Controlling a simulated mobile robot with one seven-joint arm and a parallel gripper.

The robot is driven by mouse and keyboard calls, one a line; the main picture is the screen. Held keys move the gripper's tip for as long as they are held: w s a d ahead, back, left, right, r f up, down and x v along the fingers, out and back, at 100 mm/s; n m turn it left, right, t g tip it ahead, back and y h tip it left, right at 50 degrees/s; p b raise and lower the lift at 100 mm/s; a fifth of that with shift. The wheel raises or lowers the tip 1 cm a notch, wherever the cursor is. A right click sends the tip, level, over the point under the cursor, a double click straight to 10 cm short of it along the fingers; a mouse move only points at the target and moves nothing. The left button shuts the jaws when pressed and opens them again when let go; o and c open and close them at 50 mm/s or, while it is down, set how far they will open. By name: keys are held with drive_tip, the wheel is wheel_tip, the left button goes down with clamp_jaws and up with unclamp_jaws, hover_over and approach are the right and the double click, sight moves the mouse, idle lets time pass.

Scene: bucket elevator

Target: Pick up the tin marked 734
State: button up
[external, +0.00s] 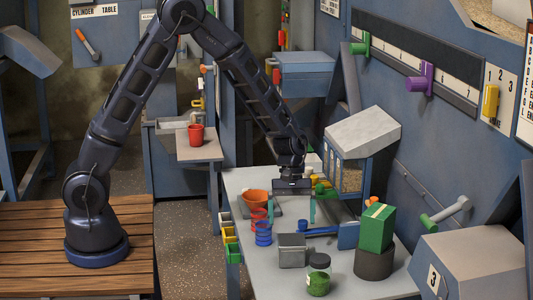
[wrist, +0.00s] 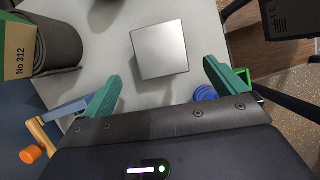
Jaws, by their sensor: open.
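A plain grey square tin (external: 292,251) stands on the light table; its silver top also shows in the wrist view (wrist: 159,49). I can read no number on it, and the marking 734 is not legible anywhere. My gripper (external: 298,212) points down above the table, on the far side of this tin and apart from it. In the wrist view, its teal fingers (wrist: 163,70) are spread wide and empty, with the tin just beyond the tips and roughly centred between them.
A green box (external: 375,228), reading "No 312" in the wrist view (wrist: 19,60), sits on a dark cylinder (external: 373,264) to the tin's right. A dark-lidded green jar (external: 318,283) stands in front. Blue (external: 263,233) and red (external: 259,217) coils and an orange pot (external: 255,199) are left.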

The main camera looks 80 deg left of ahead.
sight(292, 251)
drive_tip(key=shift+x, duration=5.45)
drive_tip(key=shift+s, duration=0.1)
drive_tip(key=c, duration=1.2)
drive_tip(key=shift+c, duration=0.2)
drive_tip(key=shift+r, duration=0.1)
